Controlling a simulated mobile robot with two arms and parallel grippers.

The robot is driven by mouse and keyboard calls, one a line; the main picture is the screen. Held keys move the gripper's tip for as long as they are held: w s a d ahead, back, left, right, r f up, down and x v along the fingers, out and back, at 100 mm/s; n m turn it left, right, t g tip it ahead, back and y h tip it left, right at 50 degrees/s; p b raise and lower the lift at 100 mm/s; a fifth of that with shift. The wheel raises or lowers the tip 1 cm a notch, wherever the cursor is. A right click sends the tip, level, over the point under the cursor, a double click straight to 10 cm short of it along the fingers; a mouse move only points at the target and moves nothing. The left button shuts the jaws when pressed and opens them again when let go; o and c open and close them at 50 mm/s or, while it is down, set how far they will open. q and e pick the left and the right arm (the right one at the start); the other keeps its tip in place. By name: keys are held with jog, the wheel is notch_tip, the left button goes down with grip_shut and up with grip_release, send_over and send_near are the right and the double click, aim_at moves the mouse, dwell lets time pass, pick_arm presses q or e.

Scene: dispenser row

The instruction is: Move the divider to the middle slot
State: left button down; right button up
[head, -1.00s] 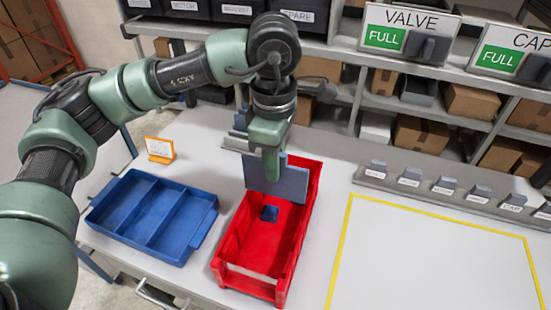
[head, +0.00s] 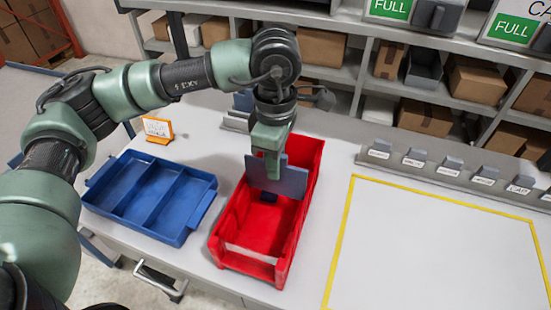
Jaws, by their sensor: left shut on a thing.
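A grey-blue flat divider (head: 288,182) is held upright by my left gripper (head: 272,168), which is shut on its top edge. The divider is over the red bin (head: 228,250), across its width, with its lower edge around the level of the bin's walls. I cannot tell whether it sits in a slot; the slots are not clear to see. My right gripper is not in view.
A blue tray (head: 186,238) with compartments lies left of the red bin. An orange-framed card (head: 158,130) stands behind the tray. A yellow-outlined area (head: 345,220) to the right is empty. A row of labelled grey holders (head: 448,174) and shelves with boxes stand behind.

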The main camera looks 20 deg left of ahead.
aim_at(275, 192)
pick_arm(q)
notch_tip(275, 192, down, 2)
jog(key=shift+f+b, duration=0.1)
jog(key=shift+b, duration=0.4)
notch_tip(275, 192, down, 2)
jog(key=shift+f+b, duration=0.1)
jog(key=shift+b, duration=1.15)
notch_tip(275, 192, down, 4)
jog(key=b, duration=0.4)
jog(key=c, duration=1.4)
grip_release()
jog(key=shift+r, duration=0.2)
